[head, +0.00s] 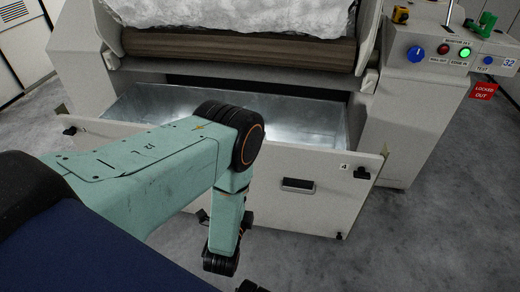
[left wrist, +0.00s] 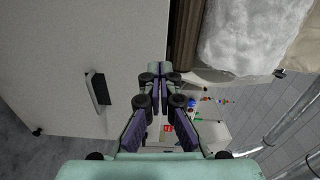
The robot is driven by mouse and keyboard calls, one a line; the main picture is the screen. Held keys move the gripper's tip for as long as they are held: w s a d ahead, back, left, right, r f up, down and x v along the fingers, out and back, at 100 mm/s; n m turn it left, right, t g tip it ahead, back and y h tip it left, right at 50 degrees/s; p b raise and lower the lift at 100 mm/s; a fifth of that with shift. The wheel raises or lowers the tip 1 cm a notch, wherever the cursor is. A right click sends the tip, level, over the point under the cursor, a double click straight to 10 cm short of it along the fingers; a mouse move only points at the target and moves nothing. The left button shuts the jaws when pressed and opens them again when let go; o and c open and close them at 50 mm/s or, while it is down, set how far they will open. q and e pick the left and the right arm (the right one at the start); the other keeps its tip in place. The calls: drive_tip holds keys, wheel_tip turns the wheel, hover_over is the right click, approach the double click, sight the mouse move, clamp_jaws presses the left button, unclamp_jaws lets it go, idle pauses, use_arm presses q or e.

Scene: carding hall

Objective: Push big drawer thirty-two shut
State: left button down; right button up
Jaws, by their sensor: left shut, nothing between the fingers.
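The big drawer (head: 325,205) stands pulled out from the machine marked 32. Its pale front panel has a dark recessed handle (head: 298,185) and a small label "4". The bare metal inside (head: 300,118) shows behind the front; my left arm hides part of both. In the left wrist view the drawer front (left wrist: 70,55) appears turned sideways, with its handle (left wrist: 97,90) left of my fingers. My left gripper (left wrist: 156,68) is shut and empty, in front of the panel near its top edge. I cannot tell whether it touches.
The carding machine (head: 415,105) rises behind the drawer, with a white fibre roll (head: 230,15) above. A control panel (head: 455,50) with knobs and lit buttons and a red "locked out" tag (head: 484,90) are at right. Grey floor (head: 430,235) is clear at right.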

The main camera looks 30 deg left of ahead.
use_arm(q)
drive_tip(key=b+x, duration=0.5)
drive_tip(key=x, duration=0.8)
drive_tip(key=shift+w+a+r+m, duration=0.25)
drive_tip(key=shift+w+m, duration=0.1)
drive_tip(key=shift+m, duration=0.05)
drive_tip(key=shift+w, duration=0.15)
